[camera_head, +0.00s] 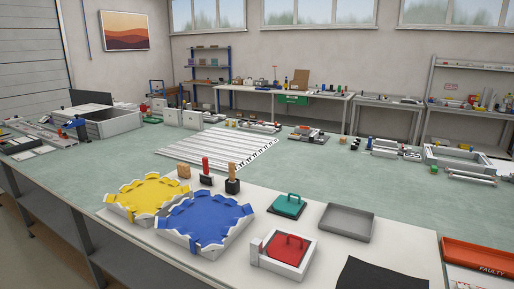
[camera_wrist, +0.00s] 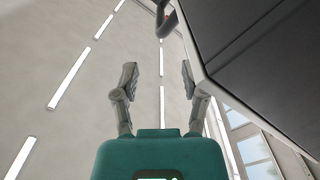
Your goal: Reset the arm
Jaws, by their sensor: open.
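My gripper (camera_wrist: 158,84) shows in the wrist view with its two grey fingers spread apart and nothing between them. It points up toward the ceiling. A large dark panel with a pale edge (camera_wrist: 260,50) fills the right of that view, close to the right finger; I cannot tell what it is. My arm and gripper do not show in the head view.
The green bench (camera_head: 330,165) carries a yellow tray (camera_head: 147,193), a blue tray (camera_head: 203,219), a red-lidded box (camera_head: 286,250), a green-handled block (camera_head: 288,206), a grey tray (camera_head: 344,222) and a red "FAULTY" bin (camera_head: 478,256). Windows (camera_wrist: 255,150) show in the wrist view.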

